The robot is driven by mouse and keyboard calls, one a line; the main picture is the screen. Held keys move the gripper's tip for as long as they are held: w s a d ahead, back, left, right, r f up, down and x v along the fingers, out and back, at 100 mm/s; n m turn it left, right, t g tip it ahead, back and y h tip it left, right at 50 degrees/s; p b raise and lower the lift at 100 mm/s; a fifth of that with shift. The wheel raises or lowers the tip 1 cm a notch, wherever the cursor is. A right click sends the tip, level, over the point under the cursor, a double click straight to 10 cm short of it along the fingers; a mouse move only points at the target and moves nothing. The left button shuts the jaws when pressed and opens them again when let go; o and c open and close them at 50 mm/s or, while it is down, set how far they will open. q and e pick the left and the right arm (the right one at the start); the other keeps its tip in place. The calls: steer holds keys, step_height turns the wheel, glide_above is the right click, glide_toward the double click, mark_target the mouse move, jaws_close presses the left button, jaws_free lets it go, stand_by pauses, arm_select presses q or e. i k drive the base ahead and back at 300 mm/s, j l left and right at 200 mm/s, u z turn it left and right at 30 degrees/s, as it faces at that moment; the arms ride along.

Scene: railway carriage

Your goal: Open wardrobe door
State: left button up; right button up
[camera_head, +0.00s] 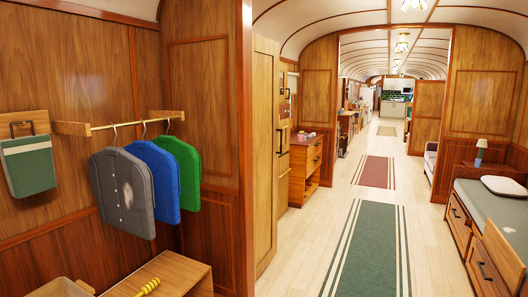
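A tall light-wood panel (265,160), which looks like a wardrobe or cabinet front, stands just right of the dark wood partition. It is seen at a steep angle. A dark upright handle (281,141) shows near its right edge. I cannot tell for sure whether this is the wardrobe door or whether it is ajar. At the left, a grey garment (122,192), a blue garment (154,180) and a green garment (180,172) hang from a rail (152,119) in an open wood-panelled bay. Neither of my grippers is in view.
A dark wood partition edge (246,150) separates the bay from the aisle. A wooden box (178,268) sits low at the left. A drawer cabinet (303,165) stands beyond the panel. A bed (490,210) lines the right. The aisle floor with a green rug (370,250) is clear.

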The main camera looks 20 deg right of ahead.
mark_target(265, 51)
steer(key=i+l+z, duration=0.6)
steer(key=i+l, duration=0.3)
steer(key=i+l+z, duration=0.3)
steer(key=i, duration=0.2)
steer(key=i+l+z, duration=0.15)
steer(key=i+z, duration=0.15)
steer(key=i, duration=0.25)
steer(key=i+z, duration=0.3)
steer(key=i, duration=0.25)
